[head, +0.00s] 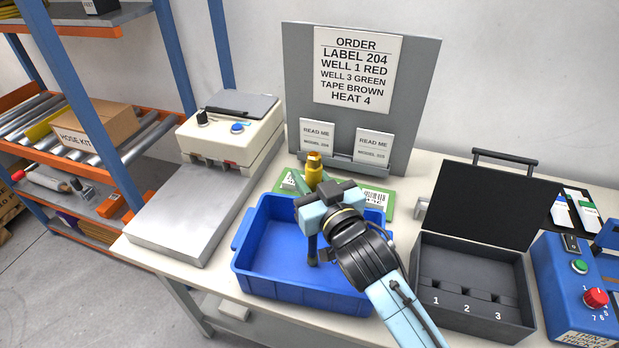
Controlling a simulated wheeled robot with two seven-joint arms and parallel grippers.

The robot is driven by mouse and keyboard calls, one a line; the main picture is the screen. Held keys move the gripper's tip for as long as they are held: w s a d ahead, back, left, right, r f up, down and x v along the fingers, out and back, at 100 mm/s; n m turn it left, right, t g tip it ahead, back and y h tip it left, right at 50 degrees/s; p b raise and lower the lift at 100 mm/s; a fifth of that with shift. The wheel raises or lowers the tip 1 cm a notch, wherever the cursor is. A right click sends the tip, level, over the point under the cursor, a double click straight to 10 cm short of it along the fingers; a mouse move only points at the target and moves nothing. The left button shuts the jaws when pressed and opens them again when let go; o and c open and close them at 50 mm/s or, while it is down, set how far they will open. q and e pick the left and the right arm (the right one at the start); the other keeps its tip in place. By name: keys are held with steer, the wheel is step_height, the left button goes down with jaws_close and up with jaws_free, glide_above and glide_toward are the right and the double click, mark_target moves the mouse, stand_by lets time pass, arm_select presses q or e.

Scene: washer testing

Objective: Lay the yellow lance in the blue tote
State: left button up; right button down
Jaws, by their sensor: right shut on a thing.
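The blue tote (255,276) stands on the bench in front of the grey board, open at the top, and its visible floor looks empty. My right gripper (318,196) is over the tote's back right part, with its arm reaching in from the lower right. It is shut on the yellow lance (314,170), whose brass-yellow end sticks up beyond the jaws. A dark rod hangs below the gripper over the tote; I cannot tell if it belongs to the lance. The gripper hides the lance's middle. My left gripper is not in view.
A grey order board (424,85) stands behind the tote, with a green barcoded card (375,205) before it. A sealer-like machine (230,135) is at left. An open black case (470,290) and a blue control box (575,285) stand at right.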

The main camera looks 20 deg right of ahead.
steer(key=shift+f, duration=0.1)
steer(key=c, duration=1.1)
jaws_free()
steer(key=shift+c, duration=0.2)
steer(key=shift+s, duration=0.15)
steer(key=s+d, duration=0.2)
steer(key=s, duration=0.9)
steer(key=shift+s+r+b, duration=0.2)
steer(key=shift+s+b, duration=0.05)
steer(key=shift+b, duration=0.1)
